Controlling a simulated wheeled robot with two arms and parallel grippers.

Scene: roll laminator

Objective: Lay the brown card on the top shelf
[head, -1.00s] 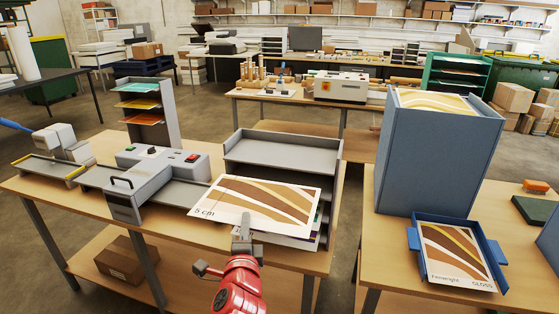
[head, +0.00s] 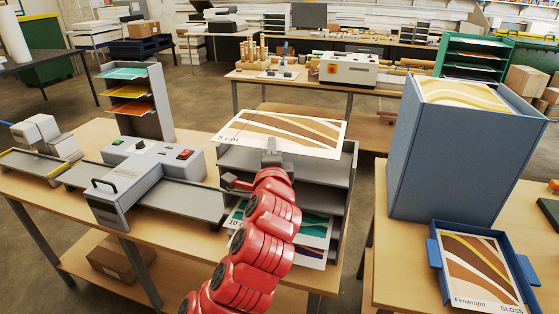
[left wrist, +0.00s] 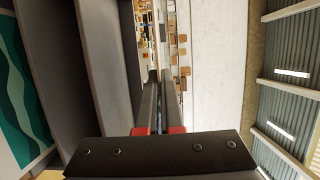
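The brown card (head: 285,131), white with brown and tan bands and marked "5 cm", is over the top shelf (head: 238,161) of the grey rack. My left gripper (head: 271,153) is shut on its near edge. The card looks roughly level and hides most of that shelf; I cannot tell whether it touches it. In the left wrist view the fingers (left wrist: 160,100) are close together and the card is hardly visible between them. The rack's shelves (left wrist: 105,60) stand to their left in that view. My right gripper is not in view.
A teal card (head: 310,225) and others lie low in the rack, partly behind my left arm. The laminator (head: 150,175) stands left of the rack. A tall blue-grey box (head: 435,160) and a blue tray (head: 437,250) with a brown-striped card are on the right table.

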